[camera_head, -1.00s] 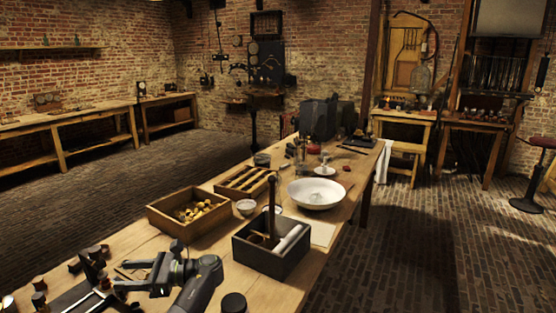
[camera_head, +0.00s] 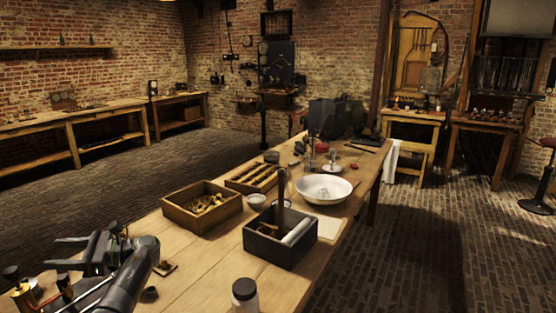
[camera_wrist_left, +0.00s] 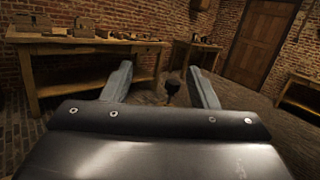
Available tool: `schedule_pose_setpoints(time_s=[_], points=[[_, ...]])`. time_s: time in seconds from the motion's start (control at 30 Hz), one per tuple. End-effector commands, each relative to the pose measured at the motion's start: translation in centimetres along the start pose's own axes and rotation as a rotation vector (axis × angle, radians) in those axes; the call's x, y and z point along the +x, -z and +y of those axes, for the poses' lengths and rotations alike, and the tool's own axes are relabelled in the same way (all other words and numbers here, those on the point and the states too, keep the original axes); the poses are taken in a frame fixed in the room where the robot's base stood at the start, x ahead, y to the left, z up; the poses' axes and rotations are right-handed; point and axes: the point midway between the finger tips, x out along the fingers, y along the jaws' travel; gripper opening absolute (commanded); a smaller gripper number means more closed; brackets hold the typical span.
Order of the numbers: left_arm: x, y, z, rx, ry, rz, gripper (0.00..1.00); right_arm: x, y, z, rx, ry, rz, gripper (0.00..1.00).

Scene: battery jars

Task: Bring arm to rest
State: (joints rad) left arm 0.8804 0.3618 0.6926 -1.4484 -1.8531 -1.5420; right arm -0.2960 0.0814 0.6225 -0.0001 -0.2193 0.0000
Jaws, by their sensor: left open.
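My left gripper (camera_head: 54,252) is at the lower left of the head view, above the near left end of the workbench. Its two fingers point left, apart, with nothing between them. In the left wrist view the two grey fingers (camera_wrist_left: 160,70) stand wide apart and face the far benches and brick wall. A jar with a dark lid (camera_head: 245,296) stands at the near edge of the workbench, to the right of my left arm. My right gripper does not show.
The wooden workbench (camera_head: 195,262) holds a tray of brass parts (camera_head: 202,209), a slotted tray (camera_head: 236,185), a dark box (camera_head: 280,250) and a white bowl (camera_head: 324,190). Dark cylinders and brass parts (camera_head: 25,298) stand below my left gripper. Bare wood lies right of my arm.

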Motion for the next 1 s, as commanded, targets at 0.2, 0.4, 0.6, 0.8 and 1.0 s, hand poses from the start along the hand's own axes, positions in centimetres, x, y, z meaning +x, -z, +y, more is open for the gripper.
schedule_pose_setpoints(time_s=[0.2, 0.4, 0.6, 0.8, 1.0], points=[[13.9, -5.8, 1.0, -0.069, -0.193, -0.157, 0.54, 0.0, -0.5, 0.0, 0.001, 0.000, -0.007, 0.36], [23.8, -11.7, 3.8, -0.123, -0.343, -0.279, 0.54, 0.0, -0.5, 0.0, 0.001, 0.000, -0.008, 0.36], [30.3, -15.0, 6.7, -0.153, -0.415, -0.361, 0.54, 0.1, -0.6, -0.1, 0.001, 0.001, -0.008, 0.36], [34.0, -4.5, 5.2, -0.183, -0.127, -0.232, 0.54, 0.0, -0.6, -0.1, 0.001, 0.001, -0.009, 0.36], [37.5, 8.9, 6.9, -0.275, 0.096, 0.030, 0.54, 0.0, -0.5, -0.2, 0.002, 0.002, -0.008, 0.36]])
